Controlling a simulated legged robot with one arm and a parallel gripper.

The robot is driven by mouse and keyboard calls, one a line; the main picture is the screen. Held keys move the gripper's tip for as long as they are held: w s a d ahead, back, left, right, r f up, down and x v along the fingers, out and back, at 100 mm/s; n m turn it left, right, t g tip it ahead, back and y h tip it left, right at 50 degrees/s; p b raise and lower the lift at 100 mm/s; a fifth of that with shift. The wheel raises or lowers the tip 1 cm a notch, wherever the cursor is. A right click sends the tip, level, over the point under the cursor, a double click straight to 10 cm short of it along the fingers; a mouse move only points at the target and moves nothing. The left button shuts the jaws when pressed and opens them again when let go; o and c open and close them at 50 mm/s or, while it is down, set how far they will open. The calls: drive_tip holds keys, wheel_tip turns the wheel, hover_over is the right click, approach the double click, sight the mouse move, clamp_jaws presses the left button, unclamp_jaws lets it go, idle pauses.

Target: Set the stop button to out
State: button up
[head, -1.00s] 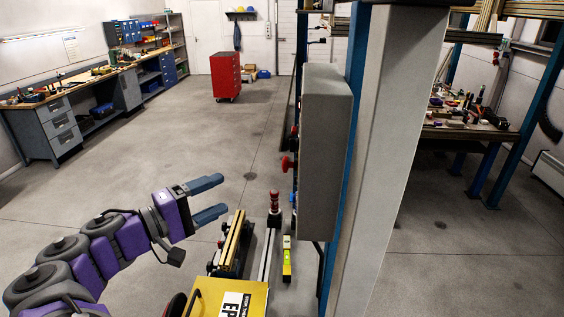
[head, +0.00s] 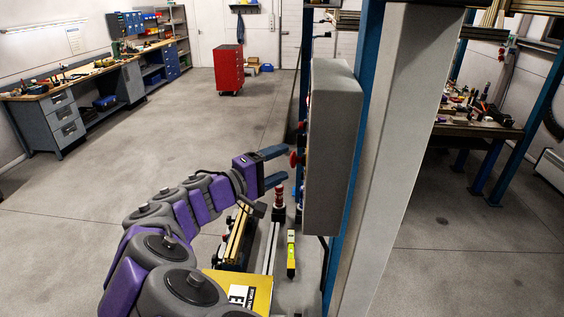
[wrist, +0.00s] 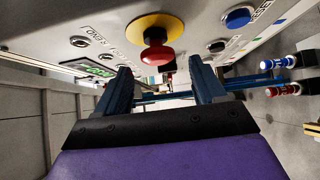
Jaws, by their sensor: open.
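The stop button (wrist: 157,55) is a red mushroom head on a yellow disc on the panel face, seen at the top middle of the wrist view. In the head view the red stop button (head: 294,159) sticks out of the left side of the grey control box (head: 333,150). My gripper (head: 275,167) is open and empty, its blue fingers pointing at the box just left of the button. In the wrist view my gripper (wrist: 160,88) has its two fingertips apart, with the button between and above them. I cannot tell whether they touch it.
A blue button (wrist: 238,18) sits on the panel right of the stop button, and a lit green display (wrist: 95,68) sits to its left. The box hangs on a post (head: 385,150). Rails and a yellow box (head: 240,289) lie below my arm. Open floor lies to the left.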

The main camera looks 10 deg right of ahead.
sight(293, 162)
drive_tip(key=shift+w+d, duration=0.2)
drive_tip(key=shift+d, duration=1.75)
drive_tip(key=shift+a, duration=1)
drive_tip(key=c, duration=0.7)
drive_tip(key=shift+d+f, duration=0.1)
drive_tip(key=shift+d, duration=0.2)
clamp_jaws()
